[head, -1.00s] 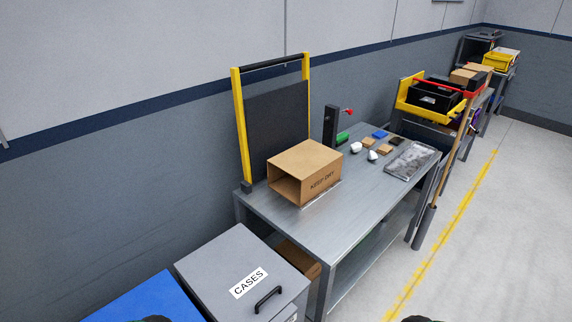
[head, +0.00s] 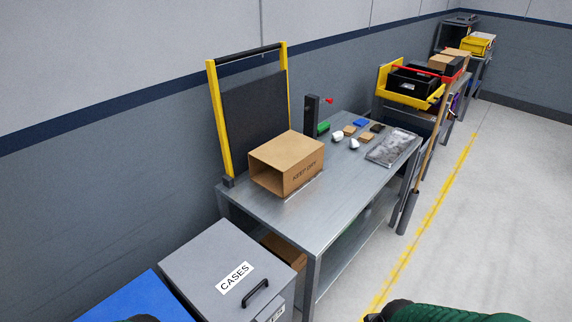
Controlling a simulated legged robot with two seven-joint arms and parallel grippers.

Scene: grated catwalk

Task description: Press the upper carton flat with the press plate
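The press plate (head: 254,112) is a dark panel in a yellow frame with a black top bar (head: 249,53). It stands raised, nearly upright, behind the carton and apart from its top. Another brown carton (head: 285,250) shows partly on the shelf below. My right arm (head: 460,313), green and black, enters at the bottom right, and a dark part of mine shows at the bottom left. Neither gripper's fingers are visible.
A grey CASES box (head: 215,257) with a black handle and a blue-topped surface (head: 140,300) stand in front left. A dark post (head: 312,115), small items and a grey tray (head: 393,147) occupy the bench's far end. Open floor (head: 480,220) lies right.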

